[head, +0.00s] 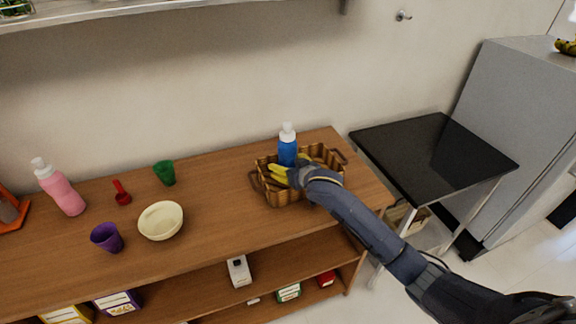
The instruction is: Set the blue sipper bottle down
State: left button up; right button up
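The blue sipper bottle (287,150) with a white cap stands upright in or just above a brown woven basket (272,190) toward the right end of the wooden counter. My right gripper (293,174) reaches in from the lower right, at the bottle's lower part. Its fingers are small and partly hidden, so I cannot tell whether they are closed on the bottle. The bottle's base is hidden behind the gripper and the basket's contents. My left gripper is not in view.
Yellow items (279,173), perhaps bananas, lie in the basket. A pink bottle (62,190), green cup (164,173), red scoop (121,193), cream bowl (160,221) and purple cup (107,238) stand at left. The counter (220,195) is clear between bowl and basket. A black table (435,155) is at right.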

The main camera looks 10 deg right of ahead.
jog(key=shift+r, duration=0.1)
jog(key=shift+s+r, duration=0.1)
jog(key=v, duration=1.1)
jog(key=shift+s+d+r, duration=0.1)
jog(key=shift+s+r, duration=0.05)
jog(key=shift+s, duration=0.2)
